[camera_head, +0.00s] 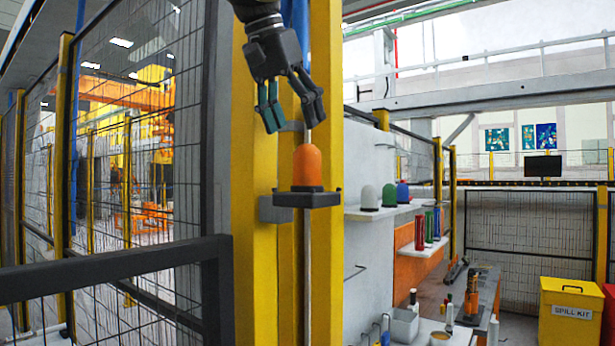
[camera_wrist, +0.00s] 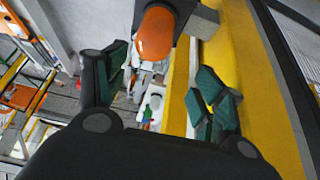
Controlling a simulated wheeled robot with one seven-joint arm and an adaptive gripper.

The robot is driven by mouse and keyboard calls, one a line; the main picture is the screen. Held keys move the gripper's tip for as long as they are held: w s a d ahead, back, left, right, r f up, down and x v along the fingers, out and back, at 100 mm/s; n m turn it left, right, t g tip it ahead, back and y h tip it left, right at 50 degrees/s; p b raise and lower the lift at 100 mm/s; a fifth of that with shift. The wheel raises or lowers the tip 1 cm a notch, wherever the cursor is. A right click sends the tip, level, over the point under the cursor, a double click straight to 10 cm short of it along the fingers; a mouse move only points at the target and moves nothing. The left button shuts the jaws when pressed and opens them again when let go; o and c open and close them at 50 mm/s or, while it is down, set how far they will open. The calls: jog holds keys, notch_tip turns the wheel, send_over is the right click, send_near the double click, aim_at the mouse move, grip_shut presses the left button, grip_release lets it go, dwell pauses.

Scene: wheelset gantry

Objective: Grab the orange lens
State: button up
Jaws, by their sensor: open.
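The orange lens (camera_head: 307,165) is a rounded dome. It sits upright on a dark base on a small black bracket (camera_head: 309,199) by the yellow post. In the wrist view the lens (camera_wrist: 155,34) shows at the top middle, beyond my fingers. My gripper (camera_head: 290,108) is open and empty, with its green-padded fingers pointing down above the lens, a little to its left in the head view. In the wrist view my gripper (camera_wrist: 160,85) has fingers spread on both sides. The fingers do not appear to touch the lens.
A yellow post (camera_head: 257,170) stands right behind the bracket, with a thin grey rod beside it. White, green and blue domes (camera_head: 389,195) sit on a shelf (camera_head: 375,211) to the right. A dark rail (camera_head: 110,266) and mesh fence are at left. A yellow spill kit bin (camera_head: 570,312) stands at lower right.

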aim_at(310, 150)
jog(key=shift+w+d+f, duration=0.1)
jog(key=shift+d+f, duration=0.05)
jog(key=shift+f, duration=0.05)
jog(key=shift+s+d+f+p, duration=0.3)
jog(key=shift+s+d+f, duration=0.2)
jog(key=shift+s+f, duration=0.35)
jog(key=w+f, duration=0.2)
jog(key=w, duration=0.1)
jog(key=shift+w+d+f, duration=0.1)
jog(key=shift+w+f, duration=0.05)
jog(key=shift+f, duration=0.15)
jog(key=shift+d+f+p, duration=0.15)
jog(key=shift+p, duration=0.15)
jog(key=shift+s+d+f+p, duration=0.5)
jog(key=shift+s+d+p, duration=0.05)
jog(key=f, duration=0.1)
jog(key=w+f, duration=0.1)
jog(key=w, duration=0.1)
jog(key=shift+d+f+p, duration=0.25)
jog(key=shift+f+p, duration=0.05)
jog(key=shift+f, duration=0.1)
jog(key=shift+s+r, duration=0.15)
jog(key=shift+s, duration=0.2)
jog(key=shift+w+d, duration=0.1)
jog(key=shift+w, duration=0.15)
jog(key=c, duration=0.9)
jog(key=shift+c, duration=1.2)
jog(key=shift+s, duration=0.15)
